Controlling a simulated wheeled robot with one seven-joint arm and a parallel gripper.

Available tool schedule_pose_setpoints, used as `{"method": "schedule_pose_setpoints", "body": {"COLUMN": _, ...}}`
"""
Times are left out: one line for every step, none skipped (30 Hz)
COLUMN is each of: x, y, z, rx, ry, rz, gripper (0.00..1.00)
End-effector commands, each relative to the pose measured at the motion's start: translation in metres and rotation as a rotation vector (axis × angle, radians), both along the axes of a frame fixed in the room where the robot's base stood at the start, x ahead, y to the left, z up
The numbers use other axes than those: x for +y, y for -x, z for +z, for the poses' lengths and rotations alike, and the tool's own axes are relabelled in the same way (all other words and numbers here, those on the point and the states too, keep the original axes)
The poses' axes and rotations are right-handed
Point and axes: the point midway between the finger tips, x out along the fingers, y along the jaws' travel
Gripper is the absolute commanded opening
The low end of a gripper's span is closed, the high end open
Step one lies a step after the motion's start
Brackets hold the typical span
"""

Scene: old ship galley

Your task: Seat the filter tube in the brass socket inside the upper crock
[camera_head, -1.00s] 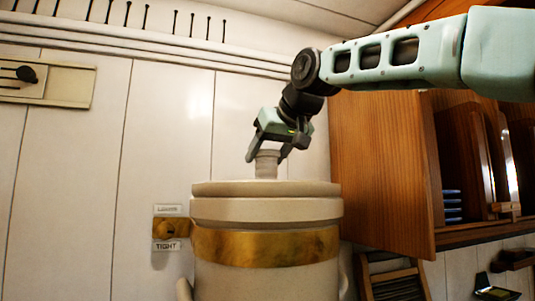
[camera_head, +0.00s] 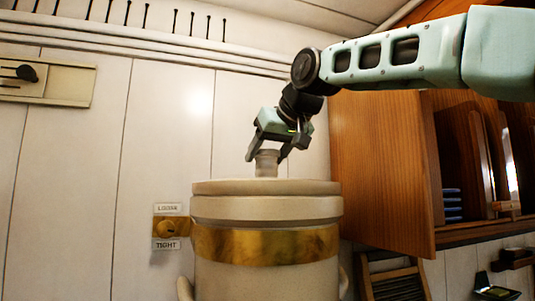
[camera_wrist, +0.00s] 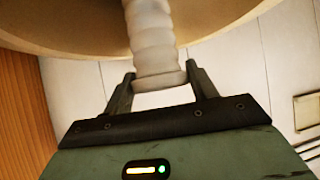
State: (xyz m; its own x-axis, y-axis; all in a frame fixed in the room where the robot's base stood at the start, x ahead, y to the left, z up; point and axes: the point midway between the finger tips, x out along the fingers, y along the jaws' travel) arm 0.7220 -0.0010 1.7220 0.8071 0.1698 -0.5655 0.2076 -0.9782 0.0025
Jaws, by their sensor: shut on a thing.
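The filter tube (camera_head: 266,163) is pale and upright, and its top end stands above the rim of the upper crock (camera_head: 266,209). The crock is cream-coloured and has a brass band. My gripper (camera_head: 268,156) is just above the crock, shut on the tube's top end. In the wrist view the ribbed tube (camera_wrist: 152,40) runs from between my gripper's fingers (camera_wrist: 160,84) past the crock's rim (camera_wrist: 215,20). The tube's lower end and the brass socket are hidden, so I cannot tell whether they touch.
A brass plate (camera_head: 167,228) with labels, one reading TIGHT, is on the wall left of the crock. A wooden cupboard (camera_head: 385,165) stands close on the right, with blue stacked items (camera_head: 452,206) inside. Bare white wall panels (camera_head: 85,160) lie behind.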

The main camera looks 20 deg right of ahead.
Motion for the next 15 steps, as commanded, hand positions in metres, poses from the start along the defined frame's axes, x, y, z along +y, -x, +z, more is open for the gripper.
{"method": "schedule_pose_setpoints", "body": {"x": -0.0002, "y": 0.0002, "z": -0.0011, "rx": -0.002, "ry": 0.000, "rz": 0.000, "gripper": 0.30}}
{"method": "schedule_pose_setpoints", "body": {"x": -0.0002, "y": 0.0001, "z": -0.0017, "rx": -0.002, "ry": 0.000, "rz": 0.000, "gripper": 0.30}}
{"method": "schedule_pose_setpoints", "body": {"x": -0.0003, "y": 0.0002, "z": -0.0025, "rx": -0.002, "ry": 0.000, "rz": 0.000, "gripper": 0.30}}
{"method": "schedule_pose_setpoints", "body": {"x": -0.0003, "y": 0.0002, "z": -0.0030, "rx": -0.002, "ry": 0.000, "rz": 0.000, "gripper": 0.30}}
{"method": "schedule_pose_setpoints", "body": {"x": -0.0003, "y": 0.0002, "z": -0.0036, "rx": -0.002, "ry": 0.000, "rz": 0.000, "gripper": 0.30}}
{"method": "schedule_pose_setpoints", "body": {"x": -0.0001, "y": 0.0002, "z": -0.0044, "rx": -0.002, "ry": 0.000, "rz": 0.000, "gripper": 0.30}}
{"method": "schedule_pose_setpoints", "body": {"x": -0.0002, "y": 0.0002, "z": -0.0049, "rx": -0.002, "ry": 0.000, "rz": 0.000, "gripper": 0.30}}
{"method": "schedule_pose_setpoints", "body": {"x": -0.0002, "y": 0.0002, "z": -0.0055, "rx": -0.002, "ry": 0.000, "rz": 0.000, "gripper": 0.30}}
{"method": "schedule_pose_setpoints", "body": {"x": -0.0002, "y": 0.0002, "z": -0.0062, "rx": -0.002, "ry": 0.000, "rz": 0.000, "gripper": 0.30}}
{"method": "schedule_pose_setpoints", "body": {"x": -0.0002, "y": 0.0002, "z": -0.0067, "rx": -0.002, "ry": 0.000, "rz": 0.000, "gripper": 0.30}}
{"method": "schedule_pose_setpoints", "body": {"x": -0.0002, "y": 0.0003, "z": -0.0073, "rx": -0.002, "ry": 0.000, "rz": 0.000, "gripper": 0.30}}
{"method": "schedule_pose_setpoints", "body": {"x": -0.0002, "y": 0.0002, "z": -0.0081, "rx": -0.002, "ry": 0.000, "rz": 0.000, "gripper": 0.30}}
{"method": "schedule_pose_setpoints", "body": {"x": -0.0002, "y": 0.0002, "z": -0.0087, "rx": -0.002, "ry": 0.000, "rz": 0.000, "gripper": 0.30}}
{"method": "schedule_pose_setpoints", "body": {"x": -0.0002, "y": 0.0003, "z": -0.0093, "rx": -0.002, "ry": 0.000, "rz": 0.000, "gripper": 0.30}}
{"method": "schedule_pose_setpoints", "body": {"x": -0.0002, "y": 0.0003, "z": -0.0100, "rx": -0.002, "ry": 0.000, "rz": 0.000, "gripper": 0.30}}
